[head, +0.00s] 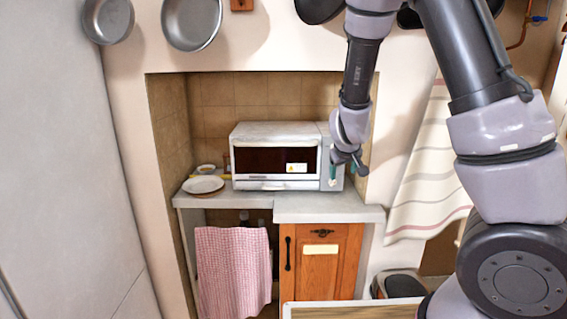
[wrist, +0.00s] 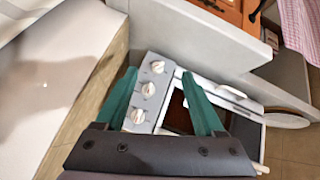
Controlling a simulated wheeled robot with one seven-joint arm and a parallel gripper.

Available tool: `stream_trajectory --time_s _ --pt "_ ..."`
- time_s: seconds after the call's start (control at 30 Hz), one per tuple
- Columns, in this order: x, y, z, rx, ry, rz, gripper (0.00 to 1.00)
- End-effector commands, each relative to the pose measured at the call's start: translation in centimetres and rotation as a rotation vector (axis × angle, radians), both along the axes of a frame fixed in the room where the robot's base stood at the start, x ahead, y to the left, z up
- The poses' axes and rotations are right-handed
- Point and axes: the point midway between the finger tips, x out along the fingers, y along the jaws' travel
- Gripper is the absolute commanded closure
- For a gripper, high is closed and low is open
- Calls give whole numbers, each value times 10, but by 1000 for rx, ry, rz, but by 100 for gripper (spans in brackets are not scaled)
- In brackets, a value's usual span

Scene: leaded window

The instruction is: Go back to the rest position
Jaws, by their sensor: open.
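My gripper (head: 347,172) is in front of the right side of a white toaster oven (head: 277,181) in the head view. In the wrist view my gripper (wrist: 165,95) shows two green fingers spread apart with nothing held between them. The toaster oven's control panel (wrist: 148,92) with three white knobs lies beyond the fingers. The oven's dark window (wrist: 178,112) is partly hidden by the right finger. Whether a finger touches the oven, I cannot tell. My arm reaches in from the upper right of the head view.
The oven stands in a tiled alcove on a grey counter (head: 315,208). A plate (head: 202,185) lies left of it. Below are a wooden cabinet (head: 320,262) and a pink checked towel (head: 232,270). Pans (head: 191,22) hang above. A striped cloth (head: 428,180) hangs at right.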

Motion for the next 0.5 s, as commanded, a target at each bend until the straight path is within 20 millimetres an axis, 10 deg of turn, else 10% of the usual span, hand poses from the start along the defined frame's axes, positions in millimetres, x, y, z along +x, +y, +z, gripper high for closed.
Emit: stream_trajectory --time_s 0.5 --pt "-119 -25 176 637 103 -169 29"
